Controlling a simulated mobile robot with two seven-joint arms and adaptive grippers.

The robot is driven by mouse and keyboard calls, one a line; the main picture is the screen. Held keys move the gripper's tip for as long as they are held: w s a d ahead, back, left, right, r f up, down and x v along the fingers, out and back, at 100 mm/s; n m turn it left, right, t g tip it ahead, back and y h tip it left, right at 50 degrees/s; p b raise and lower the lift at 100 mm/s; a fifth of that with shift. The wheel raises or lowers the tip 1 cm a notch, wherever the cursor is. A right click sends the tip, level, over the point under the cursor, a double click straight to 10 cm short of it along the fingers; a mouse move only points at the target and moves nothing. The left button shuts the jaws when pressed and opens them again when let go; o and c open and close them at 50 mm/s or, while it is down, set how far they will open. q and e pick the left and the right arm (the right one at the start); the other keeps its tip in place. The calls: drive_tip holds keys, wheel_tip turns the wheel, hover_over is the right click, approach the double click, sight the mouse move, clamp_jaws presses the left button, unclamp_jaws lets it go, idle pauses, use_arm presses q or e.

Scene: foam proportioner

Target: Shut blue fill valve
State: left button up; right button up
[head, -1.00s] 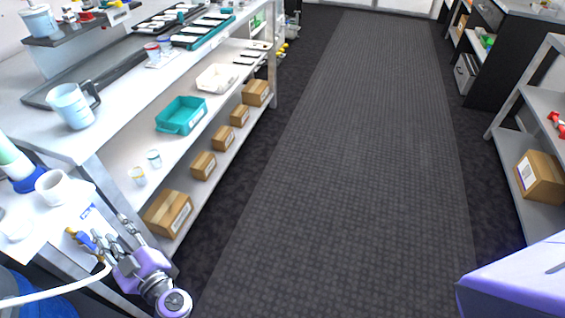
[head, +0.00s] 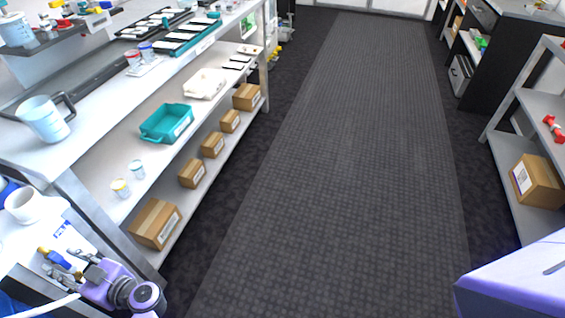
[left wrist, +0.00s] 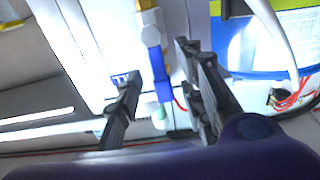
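The blue fill valve (head: 57,259) has a blue handle and a yellow end. It is on the white unit at the lower left of the head view. It also shows in the left wrist view (left wrist: 156,66), where its blue handle hangs down between the two fingers. My left gripper (head: 73,269) is at the valve's right side in the head view. Its fingers are spread apart in the left wrist view (left wrist: 159,64), with a gap on both sides of the handle. I cannot tell how far the handle lies beyond the fingertips. My right gripper is not in view.
A white cup (head: 24,205) stands behind the valve. Shelves with cardboard boxes (head: 156,224) rise just beyond the gripper. The floor aisle (head: 340,160) is clear.

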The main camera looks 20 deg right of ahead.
use_arm(q)
drive_tip(key=shift+w+a, duration=0.35)
drive_tip(key=shift+a, duration=0.1)
clamp_jaws()
